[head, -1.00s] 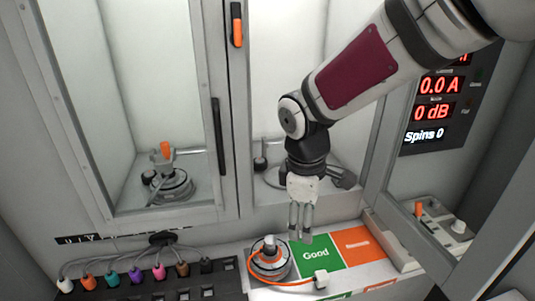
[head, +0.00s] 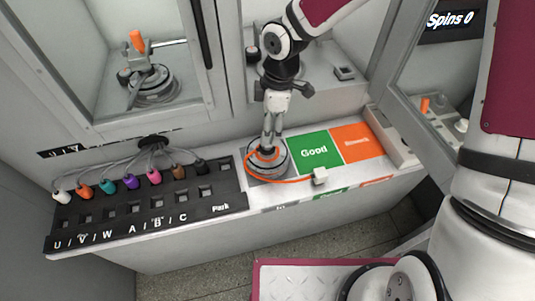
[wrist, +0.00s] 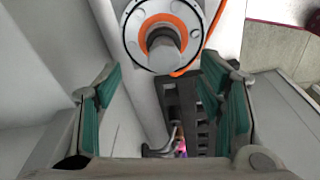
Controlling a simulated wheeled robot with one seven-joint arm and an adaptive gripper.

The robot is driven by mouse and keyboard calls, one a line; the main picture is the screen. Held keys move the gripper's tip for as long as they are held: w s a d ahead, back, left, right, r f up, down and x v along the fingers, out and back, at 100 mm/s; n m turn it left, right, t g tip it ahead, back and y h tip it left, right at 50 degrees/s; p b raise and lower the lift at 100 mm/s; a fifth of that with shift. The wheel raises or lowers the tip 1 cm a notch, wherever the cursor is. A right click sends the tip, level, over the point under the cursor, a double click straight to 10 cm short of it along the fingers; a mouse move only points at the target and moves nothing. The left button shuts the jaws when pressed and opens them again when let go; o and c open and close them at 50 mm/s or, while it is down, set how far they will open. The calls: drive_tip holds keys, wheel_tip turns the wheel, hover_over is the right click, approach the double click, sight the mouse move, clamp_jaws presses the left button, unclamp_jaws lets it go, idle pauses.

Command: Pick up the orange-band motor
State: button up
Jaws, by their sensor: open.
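The orange-band motor (head: 270,168) is a round grey disc with an orange ring and a central shaft, sitting on a dark pad left of the green Good area. An orange cable runs from it to a white connector (head: 320,176). My gripper (head: 267,146) points down at the motor, its fingers partly overlapping the shaft in the head view. In the wrist view, the motor (wrist: 163,37) is at the top centre, beyond the open fingers (wrist: 160,82), with nothing between them. I cannot tell whether the fingertips touch it.
Left of the motor is a black socket panel (head: 150,218) with several coloured plugs. Right are the green Good area (head: 314,152) and an orange area (head: 357,143). Glazed bays stand behind, the left one with a fixture (head: 155,86). A tilted panel (head: 400,80) stands at right.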

sight(267, 150)
drive_tip(key=shift+s+a+f, duration=0.15)
drive_tip(key=shift+f, duration=1.4)
drive_tip(key=shift+s+a+f, duration=0.1)
drive_tip(key=shift+a+f, duration=0.05)
drive_tip(key=shift+f, duration=1.35)
drive_tip(key=shift+r, duration=0.1)
clamp_jaws()
